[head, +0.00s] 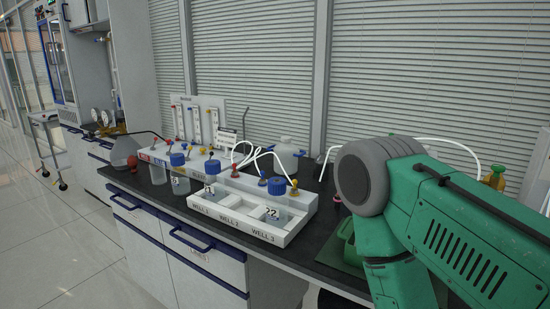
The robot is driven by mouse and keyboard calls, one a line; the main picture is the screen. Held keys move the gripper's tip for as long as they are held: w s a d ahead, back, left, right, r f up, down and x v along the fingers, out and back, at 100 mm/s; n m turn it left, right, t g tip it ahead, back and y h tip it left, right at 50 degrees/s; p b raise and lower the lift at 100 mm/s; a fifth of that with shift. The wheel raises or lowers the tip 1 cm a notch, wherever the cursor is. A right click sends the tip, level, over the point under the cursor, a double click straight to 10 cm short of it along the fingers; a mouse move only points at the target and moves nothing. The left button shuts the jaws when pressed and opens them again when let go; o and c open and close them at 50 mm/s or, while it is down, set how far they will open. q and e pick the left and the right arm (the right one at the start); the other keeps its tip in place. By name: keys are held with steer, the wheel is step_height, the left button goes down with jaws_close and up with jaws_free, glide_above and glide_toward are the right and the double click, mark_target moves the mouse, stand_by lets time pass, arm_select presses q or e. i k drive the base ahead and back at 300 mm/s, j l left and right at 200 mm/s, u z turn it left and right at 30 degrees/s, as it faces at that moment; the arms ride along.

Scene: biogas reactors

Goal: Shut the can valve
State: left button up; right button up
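A white can-like vessel (286,157) stands at the back of the bench, behind the bottle rack. A brass-yellow valve fitting (495,177) shows at the far right, behind my green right arm, with a white hose running towards it. I cannot tell which of these carries the can valve, or whether a valve is open or shut. My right arm comes in from the right and covers much of the bench's right end. Neither gripper shows in this view.
A white rack (289,235) labelled WELL 1 to WELL 3 holds blue-capped bottles (277,193) on the dark bench (320,250). Small red, yellow and blue valves and looping white hoses stand behind it. A flask (123,152) stands left.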

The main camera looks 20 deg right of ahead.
mark_target(497, 168)
steer(key=z, duration=1.35)
